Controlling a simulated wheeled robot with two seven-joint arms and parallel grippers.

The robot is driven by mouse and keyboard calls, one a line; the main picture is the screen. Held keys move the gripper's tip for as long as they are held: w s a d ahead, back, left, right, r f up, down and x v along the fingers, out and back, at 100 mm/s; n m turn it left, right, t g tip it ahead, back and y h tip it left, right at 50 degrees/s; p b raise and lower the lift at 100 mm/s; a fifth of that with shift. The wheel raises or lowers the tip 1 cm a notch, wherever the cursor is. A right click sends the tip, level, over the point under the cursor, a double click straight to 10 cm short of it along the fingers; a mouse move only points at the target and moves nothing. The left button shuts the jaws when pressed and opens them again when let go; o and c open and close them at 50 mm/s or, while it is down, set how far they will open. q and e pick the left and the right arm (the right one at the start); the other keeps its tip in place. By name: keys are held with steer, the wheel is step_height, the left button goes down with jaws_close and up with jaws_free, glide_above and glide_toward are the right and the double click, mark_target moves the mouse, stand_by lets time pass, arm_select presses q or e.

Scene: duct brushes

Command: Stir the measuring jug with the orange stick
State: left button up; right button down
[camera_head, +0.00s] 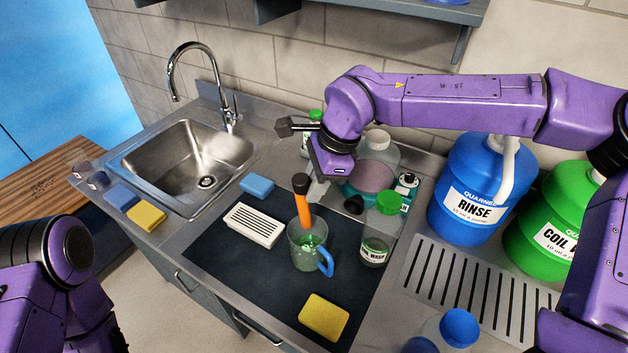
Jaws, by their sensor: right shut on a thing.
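The measuring jug (298,258) is clear with a blue handle and some green liquid inside. It stands on the dark mat (231,285) in the middle of the counter. The orange stick (303,212) has a black top end and stands nearly upright, its lower part reaching into the jug's mouth. Its lowest end is hard to make out. My right gripper (314,190) comes from above right and is shut on the stick near its upper part, above the jug. My left arm shows at the lower left, but its gripper is out of view.
A white vent block (254,225) lies left of the jug and a yellow sponge (324,317) in front. A green-capped bottle (378,235) stands close on the right, with a large flask (376,165) behind. Blue (464,190) and green (545,225) canisters stand right; a sink (185,165) is left.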

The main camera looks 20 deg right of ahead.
arm_select(q)
steer(key=shift+s+f+b, duration=0.15)
steer(key=shift+f+b, duration=1.05)
steer(key=shift+s+f+b, duration=0.1)
steer(key=shift+f+b, duration=1.05)
arm_select(e)
steer(key=shift+s+f, duration=0.2)
steer(key=shift+f, duration=2.45)
steer(key=shift+s+f, duration=0.2)
steer(key=shift+f, duration=2.4)
steer(key=shift+r, duration=0.1)
